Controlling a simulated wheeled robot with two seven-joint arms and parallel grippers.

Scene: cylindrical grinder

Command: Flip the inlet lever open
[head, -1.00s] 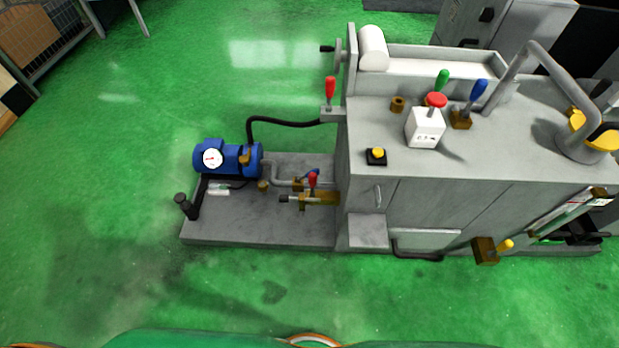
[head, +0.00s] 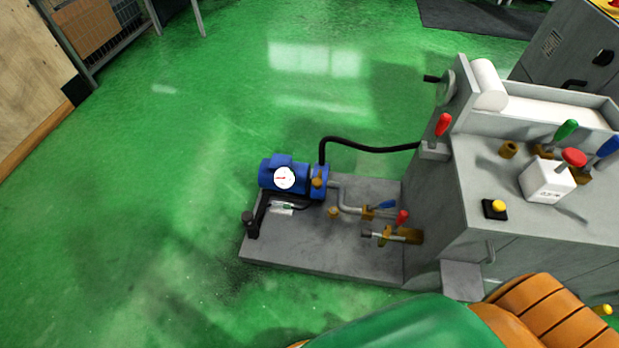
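The grinder (head: 535,240) stands at the right, with a blue pump (head: 284,177) on a low grey base plate (head: 310,262) to its left. Pipes with brass valves run from the pump to the grinder. One valve has a small blue lever (head: 386,205) and the valve in front of it has a small red lever (head: 402,217). No label shows which is the inlet lever, and I cannot tell whether either is open. A larger red-handled lever (head: 443,125) stands on the grinder's left edge. Neither of my grippers is in view.
A black hose (head: 370,149) arches from the pump to the grinder. The grinder top carries a white box with a red knob (head: 547,182), a green lever (head: 566,130) and a yellow button (head: 497,207). Green floor is clear left of and behind the base plate.

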